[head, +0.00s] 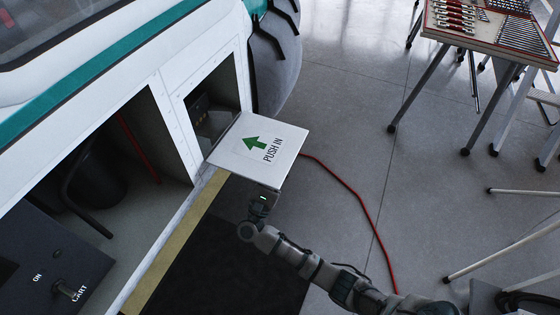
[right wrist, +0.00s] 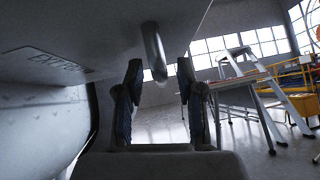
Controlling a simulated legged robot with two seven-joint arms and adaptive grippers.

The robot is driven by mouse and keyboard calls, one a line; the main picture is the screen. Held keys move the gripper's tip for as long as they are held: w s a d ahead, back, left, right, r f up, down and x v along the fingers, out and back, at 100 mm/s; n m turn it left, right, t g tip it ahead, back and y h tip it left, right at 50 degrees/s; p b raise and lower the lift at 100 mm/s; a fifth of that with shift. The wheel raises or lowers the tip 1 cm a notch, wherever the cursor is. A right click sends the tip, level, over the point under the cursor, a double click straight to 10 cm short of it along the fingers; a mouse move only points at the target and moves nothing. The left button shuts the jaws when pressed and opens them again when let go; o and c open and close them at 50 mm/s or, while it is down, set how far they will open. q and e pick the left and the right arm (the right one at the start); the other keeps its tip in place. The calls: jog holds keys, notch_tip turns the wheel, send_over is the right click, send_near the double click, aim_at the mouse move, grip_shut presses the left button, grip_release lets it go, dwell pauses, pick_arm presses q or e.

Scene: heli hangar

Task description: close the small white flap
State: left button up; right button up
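The small white flap (head: 258,150) stands open, sticking out from the lower edge of a small compartment (head: 212,105) in the vehicle's side. Its upper face bears a green arrow and the words PUSH IN. My right gripper (head: 262,205) is below the flap's near corner, with its fingertips hidden in the head view. In the right wrist view, the pale panel underside (right wrist: 110,35) fills the top. A rounded metal piece (right wrist: 153,52) hangs from it between the two parted fingers of my right gripper (right wrist: 158,75), without visible grip. My left gripper is not in view.
A larger open bay (head: 110,170) is left of the flap, with a dark switch panel (head: 45,265) below. A red cable (head: 360,200) runs along the floor. A tool table (head: 490,35) stands at the upper right. The floor right of the flap is mostly clear.

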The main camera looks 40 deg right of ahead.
jog(key=shift+d+r, duration=0.1)
jog(key=shift+d, duration=0.05)
jog(key=shift+c, duration=0.5)
grip_shut()
